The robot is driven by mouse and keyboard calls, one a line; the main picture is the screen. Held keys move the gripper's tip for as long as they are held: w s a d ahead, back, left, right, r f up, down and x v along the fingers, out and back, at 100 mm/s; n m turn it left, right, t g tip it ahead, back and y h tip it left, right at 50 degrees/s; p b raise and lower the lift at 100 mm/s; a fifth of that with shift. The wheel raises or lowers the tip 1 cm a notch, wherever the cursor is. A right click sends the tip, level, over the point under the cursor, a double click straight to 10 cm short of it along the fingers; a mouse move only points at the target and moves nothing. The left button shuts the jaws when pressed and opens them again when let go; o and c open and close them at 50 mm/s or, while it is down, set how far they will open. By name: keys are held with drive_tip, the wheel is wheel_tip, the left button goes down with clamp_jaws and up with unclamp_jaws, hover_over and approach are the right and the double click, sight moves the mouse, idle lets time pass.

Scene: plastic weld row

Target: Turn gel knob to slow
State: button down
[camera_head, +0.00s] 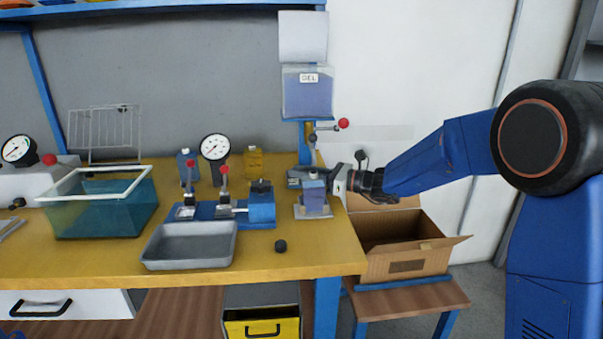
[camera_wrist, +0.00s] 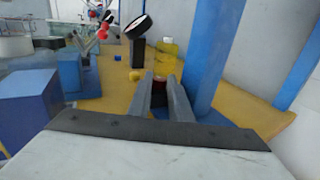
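A clear holder with a blue-violet gel pouch (camera_head: 307,95) and a small label hangs on the blue post at the bench's right end. Below it, a lever with a red ball (camera_head: 343,123) sticks out to the right. My gripper (camera_head: 298,178) is low by the post, behind a small blue-grey block device (camera_head: 314,195). In the wrist view my grey fingers (camera_wrist: 161,90) are a little apart. A small dark piece with a reddish-brown top (camera_wrist: 159,79) shows between or just beyond them; I cannot tell whether they touch it. No slow marking is readable.
The blue post (camera_wrist: 213,55) stands close right of my fingers. A yellow bottle (camera_head: 254,163), a gauge (camera_head: 215,147), a red-handled clamp fixture (camera_head: 262,210), a grey tray (camera_head: 190,258) and a small black piece (camera_head: 281,246) are on the bench. An open carton (camera_head: 405,265) stands beyond the right edge.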

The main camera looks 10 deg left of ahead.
drive_tip(key=shift+w+n+g, duration=0.3)
drive_tip(key=shift+n+g, duration=0.4)
drive_tip(key=shift+g, duration=0.4)
drive_tip(key=shift+w+n+g, duration=0.1)
drive_tip(key=shift+n+g, duration=0.7)
drive_tip(key=shift+g, duration=0.4)
drive_tip(key=c, duration=1.9)
unclamp_jaws()
